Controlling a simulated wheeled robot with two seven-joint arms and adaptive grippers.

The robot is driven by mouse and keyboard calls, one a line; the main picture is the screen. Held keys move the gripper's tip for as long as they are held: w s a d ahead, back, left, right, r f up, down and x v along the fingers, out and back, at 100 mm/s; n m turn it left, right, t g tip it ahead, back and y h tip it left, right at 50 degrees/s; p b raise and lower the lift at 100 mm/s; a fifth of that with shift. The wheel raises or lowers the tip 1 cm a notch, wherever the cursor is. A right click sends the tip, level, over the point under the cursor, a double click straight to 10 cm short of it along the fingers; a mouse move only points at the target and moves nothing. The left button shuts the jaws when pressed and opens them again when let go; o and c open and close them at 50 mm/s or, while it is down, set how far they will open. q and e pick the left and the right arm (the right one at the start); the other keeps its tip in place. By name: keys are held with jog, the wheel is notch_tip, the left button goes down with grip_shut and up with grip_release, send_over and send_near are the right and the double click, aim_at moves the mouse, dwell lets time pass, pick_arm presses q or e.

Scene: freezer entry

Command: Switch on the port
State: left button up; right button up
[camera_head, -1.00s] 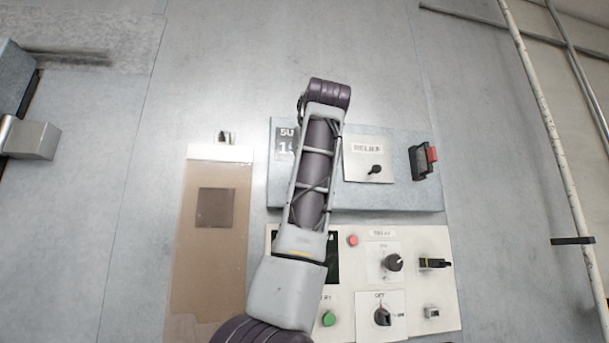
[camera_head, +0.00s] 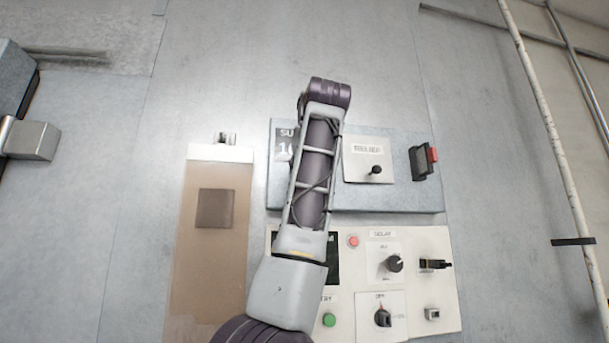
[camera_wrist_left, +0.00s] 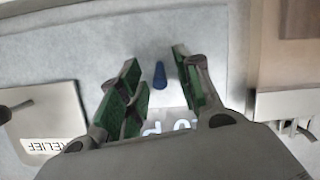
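A small blue lever or peg (camera_wrist_left: 160,76) stands on a pale plate, seen in the left wrist view. My left gripper (camera_wrist_left: 158,73) is open, its green-padded fingers on either side of the blue lever, with gaps showing between. White letters, partly cut off, show just below it in that view. In the head view my own forearm covers the gripper and this lever. A dark label (camera_head: 284,148) starting with "SU" shows beside the arm on the blue-grey box (camera_head: 395,200). No label reading "port" is legible. My right gripper is in neither view.
The RELIEF plate (camera_head: 355,172) with a black lever is right of the arm. A red-and-black switch (camera_head: 424,162) stands further right. A lower white panel (camera_head: 445,300) holds knobs, a red button (camera_head: 353,241) and a green button (camera_head: 329,320). A brown board (camera_head: 210,265) is left.

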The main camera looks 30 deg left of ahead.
pick_arm(q)
jog(key=v, duration=1.1)
jog(key=shift+s+d, duration=0.25)
jog(key=shift+s, duration=0.05)
jog(key=shift+r, duration=0.1)
dwell(0.3)
